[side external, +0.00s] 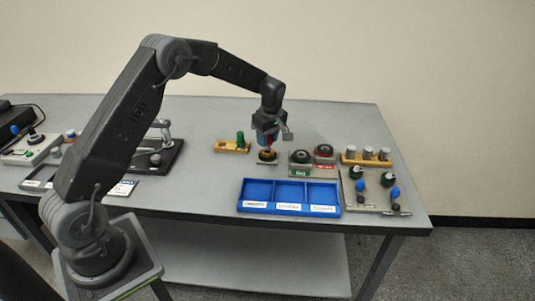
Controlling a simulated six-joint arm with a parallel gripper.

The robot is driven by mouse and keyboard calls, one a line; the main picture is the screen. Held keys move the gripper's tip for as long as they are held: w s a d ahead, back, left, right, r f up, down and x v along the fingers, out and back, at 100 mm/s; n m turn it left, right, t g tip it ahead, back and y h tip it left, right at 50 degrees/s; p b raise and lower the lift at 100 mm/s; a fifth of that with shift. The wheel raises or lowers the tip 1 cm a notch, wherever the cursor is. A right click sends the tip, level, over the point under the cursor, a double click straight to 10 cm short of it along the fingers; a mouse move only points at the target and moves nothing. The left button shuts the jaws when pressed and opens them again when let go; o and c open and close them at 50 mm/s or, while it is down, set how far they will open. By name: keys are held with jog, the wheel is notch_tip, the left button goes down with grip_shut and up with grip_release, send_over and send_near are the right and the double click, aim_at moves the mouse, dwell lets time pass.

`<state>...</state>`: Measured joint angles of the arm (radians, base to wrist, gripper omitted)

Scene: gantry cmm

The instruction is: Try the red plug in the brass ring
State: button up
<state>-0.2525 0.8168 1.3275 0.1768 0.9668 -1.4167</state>
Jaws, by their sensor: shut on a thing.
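My gripper (268,138) points down over the middle of the table and is shut on the red plug (268,142), of which only a small red part shows between the fingers. The brass ring (267,156) sits on a dark base directly below the gripper. The plug is above or at the ring's opening; I cannot tell whether its tip is inside. The fingers hide most of the plug.
A yellow holder (232,147) with a green plug (240,138) stands left of the ring. Green (300,162) and red (324,155) labelled ring blocks stand close on the right. A blue three-compartment tray (289,213) lies in front. Several grey cylinders stand in a yellow rack (366,161).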

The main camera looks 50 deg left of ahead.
jog(key=shift+r, duration=2.2)
jog(key=shift+a, duration=0.1)
